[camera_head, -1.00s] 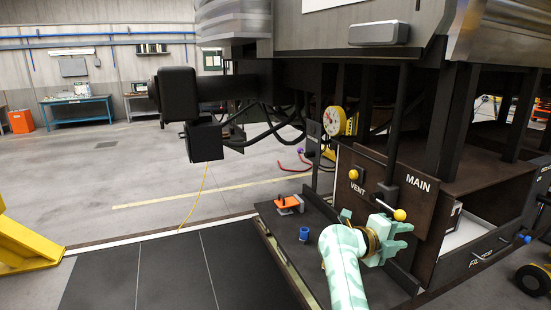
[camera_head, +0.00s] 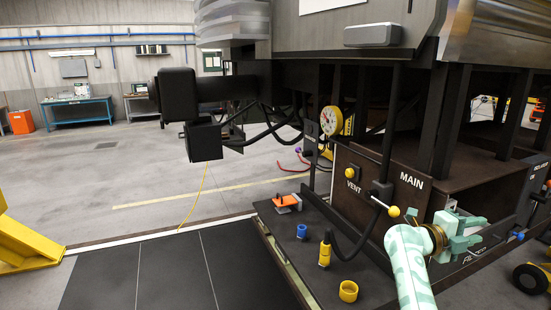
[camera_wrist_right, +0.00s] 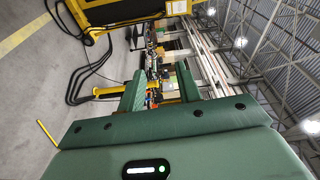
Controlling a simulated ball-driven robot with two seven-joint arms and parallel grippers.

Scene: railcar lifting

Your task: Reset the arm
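My right arm comes in from the bottom right of the head view. Its pale green right gripper (camera_head: 474,230) is at the right, in front of the dark cabinet marked MAIN (camera_head: 412,181). In the right wrist view the two green fingers of the right gripper (camera_wrist_right: 160,80) stand apart with nothing between them, so it is open and empty. My left gripper is in neither view.
The VENT knob (camera_head: 350,174) and a yellow-tipped lever (camera_head: 393,211) are left of my right gripper. A dark shelf (camera_head: 325,281) holds an orange-and-grey tool (camera_head: 287,202), blue cup (camera_head: 302,231), yellow hose end (camera_head: 324,254) and yellow ring (camera_head: 348,291).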

